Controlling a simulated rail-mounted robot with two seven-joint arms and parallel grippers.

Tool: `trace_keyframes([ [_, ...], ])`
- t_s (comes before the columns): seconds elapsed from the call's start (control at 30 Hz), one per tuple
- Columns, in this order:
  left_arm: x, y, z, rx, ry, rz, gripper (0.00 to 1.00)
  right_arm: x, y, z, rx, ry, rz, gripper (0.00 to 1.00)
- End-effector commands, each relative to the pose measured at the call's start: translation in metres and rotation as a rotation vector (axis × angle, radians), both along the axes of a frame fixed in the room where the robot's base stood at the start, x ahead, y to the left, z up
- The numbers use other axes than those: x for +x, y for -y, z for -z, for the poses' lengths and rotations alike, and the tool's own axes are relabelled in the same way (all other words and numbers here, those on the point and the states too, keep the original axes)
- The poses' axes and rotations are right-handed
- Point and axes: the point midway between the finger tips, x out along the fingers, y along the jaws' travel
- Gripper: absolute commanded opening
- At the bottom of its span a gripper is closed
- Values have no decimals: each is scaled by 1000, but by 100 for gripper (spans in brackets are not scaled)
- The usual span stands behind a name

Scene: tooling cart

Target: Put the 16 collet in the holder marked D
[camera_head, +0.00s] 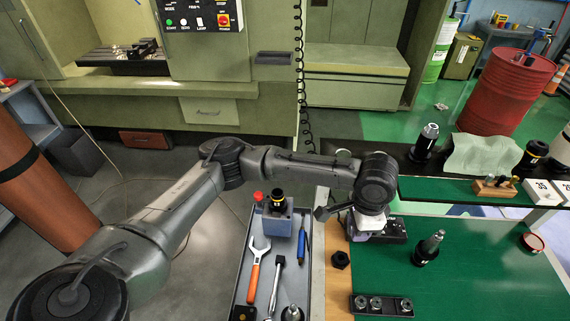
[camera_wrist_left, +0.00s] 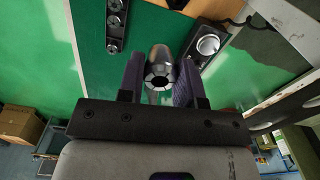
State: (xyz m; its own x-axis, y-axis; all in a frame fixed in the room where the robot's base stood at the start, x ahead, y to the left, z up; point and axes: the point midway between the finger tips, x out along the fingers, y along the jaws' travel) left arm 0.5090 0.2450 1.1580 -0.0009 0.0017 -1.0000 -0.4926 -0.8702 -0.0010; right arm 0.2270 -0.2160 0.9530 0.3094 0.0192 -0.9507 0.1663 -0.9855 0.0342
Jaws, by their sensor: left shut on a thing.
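My left gripper (camera_head: 368,232) points down over the left part of the green mat. In the left wrist view its fingers (camera_wrist_left: 160,88) are shut on a silver slotted collet (camera_wrist_left: 159,68). The collet's size mark cannot be read. A black block with a silver-rimmed socket (camera_wrist_left: 207,44) lies just beyond the collet, apart from it; in the head view a black block (camera_head: 395,231) shows partly behind the gripper. A black collet rack (camera_head: 382,304) with several collets lies at the mat's near left edge. I cannot read a D on any holder. My right gripper is not in view.
A grey tray (camera_head: 239,278) at left holds an orange-handled wrench (camera_head: 255,272), a blue tool (camera_head: 301,245) and a fixture (camera_head: 278,222) with a black holder. The mat's right side is mostly clear.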

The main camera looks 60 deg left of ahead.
Motion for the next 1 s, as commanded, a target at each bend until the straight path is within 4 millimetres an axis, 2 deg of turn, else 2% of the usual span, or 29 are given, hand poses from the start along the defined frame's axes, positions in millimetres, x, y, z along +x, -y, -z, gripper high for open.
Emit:
trace_keyframes([
  [0.03,1,-10,-4,0,-4,80,7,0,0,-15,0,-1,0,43],
  [0.47,2,-105,21,-1,-7,852,7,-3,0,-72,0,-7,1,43],
  [0.8,-20,-191,33,-1,-8,1454,7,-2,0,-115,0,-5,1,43],
  [1.0,-35,-233,36,0,-7,1751,7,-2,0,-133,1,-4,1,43],
])
